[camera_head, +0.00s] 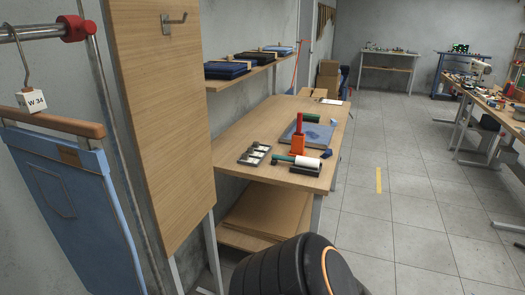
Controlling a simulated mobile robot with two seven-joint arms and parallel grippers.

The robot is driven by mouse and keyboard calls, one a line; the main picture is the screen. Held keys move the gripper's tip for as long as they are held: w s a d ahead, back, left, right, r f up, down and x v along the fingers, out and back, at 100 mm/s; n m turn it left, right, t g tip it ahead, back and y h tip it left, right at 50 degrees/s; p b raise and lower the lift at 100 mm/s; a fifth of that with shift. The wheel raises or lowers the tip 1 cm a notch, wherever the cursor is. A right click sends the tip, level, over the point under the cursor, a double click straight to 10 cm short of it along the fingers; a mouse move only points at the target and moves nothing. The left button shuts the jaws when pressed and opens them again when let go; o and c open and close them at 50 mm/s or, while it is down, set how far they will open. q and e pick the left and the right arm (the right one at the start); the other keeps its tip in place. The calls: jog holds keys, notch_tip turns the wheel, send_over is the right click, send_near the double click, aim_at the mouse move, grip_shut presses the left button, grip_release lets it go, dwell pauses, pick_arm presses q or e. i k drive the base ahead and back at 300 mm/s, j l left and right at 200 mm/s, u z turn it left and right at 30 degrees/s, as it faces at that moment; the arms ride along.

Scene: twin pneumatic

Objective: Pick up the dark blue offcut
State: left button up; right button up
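A small dark blue piece (327,154), which looks like the offcut, lies on the wooden workbench (232,132) near its right edge. It is beside a lighter blue folded cloth (318,134) and just behind a white roll with a green end. Its exact shape is too small to make out. Neither of my grippers shows in this view. A black rounded part with an orange ring at the bottom looks like part of my own body.
The bench also holds a red and orange tool (298,143), a white roll (308,163), a green roll (311,118) and a grey slotted tray (255,153). A shelf with dark folded cloths (226,69) hangs above. A wooden panel (160,130) stands left.

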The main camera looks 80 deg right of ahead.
aim_at(329, 153)
jog(key=z, duration=3.1)
jog(key=i+u, duration=0.2)
jog(key=i, duration=0.4)
jog(key=i+l+u, duration=0.2)
jog(key=i, duration=0.35)
jog(key=i+l+u, duration=0.2)
jog(key=i, duration=0.4)
